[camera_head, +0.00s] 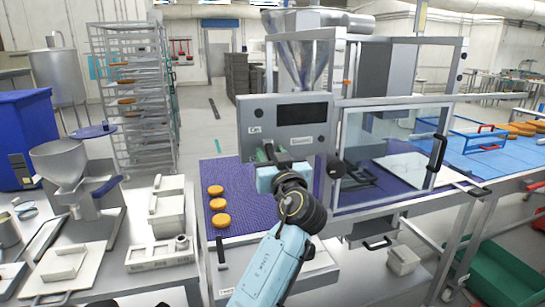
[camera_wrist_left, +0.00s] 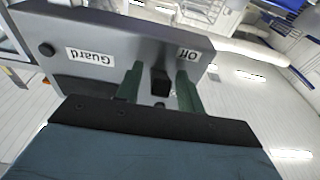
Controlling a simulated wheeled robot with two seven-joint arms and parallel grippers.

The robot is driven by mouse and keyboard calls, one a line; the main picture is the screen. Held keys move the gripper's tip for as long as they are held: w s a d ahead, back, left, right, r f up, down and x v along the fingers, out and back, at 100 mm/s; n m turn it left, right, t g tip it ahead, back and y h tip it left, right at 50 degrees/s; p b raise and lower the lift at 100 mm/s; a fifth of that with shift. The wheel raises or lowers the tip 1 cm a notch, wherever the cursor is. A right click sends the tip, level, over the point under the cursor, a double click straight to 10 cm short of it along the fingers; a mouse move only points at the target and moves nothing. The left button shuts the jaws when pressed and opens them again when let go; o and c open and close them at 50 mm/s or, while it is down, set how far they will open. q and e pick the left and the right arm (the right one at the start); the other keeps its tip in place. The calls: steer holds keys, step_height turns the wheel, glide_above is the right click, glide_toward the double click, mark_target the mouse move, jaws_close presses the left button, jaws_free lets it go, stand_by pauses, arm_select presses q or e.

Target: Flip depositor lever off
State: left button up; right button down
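The depositor (camera_head: 287,124) stands at the centre of the head view, with a grey control panel, a dark screen and a steel hopper above. In the left wrist view the panel (camera_wrist_left: 110,38) appears upside down, with labels reading "Guard" and "Off". The black lever (camera_wrist_left: 160,82) sticks out near the "Off" label. My left gripper (camera_head: 268,154) is at the panel's lower edge. In the left wrist view its green fingers (camera_wrist_left: 159,88) are apart, one on each side of the lever, with visible gaps. The lever is hidden in the head view. My right gripper is not in view.
A clear guard door (camera_head: 392,150) with a black handle is right of the panel. Round orange-brown pieces (camera_head: 218,204) lie on the purple belt (camera_head: 240,172) to the left. A small hopper (camera_head: 62,162) and white blocks (camera_head: 166,206) stand on the left bench.

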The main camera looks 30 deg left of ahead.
arm_select(q)
steer(key=b+v, duration=0.3)
steer(key=v, duration=1)
steer(key=shift+s, duration=0.15)
steer(key=shift+d+f, duration=0.1)
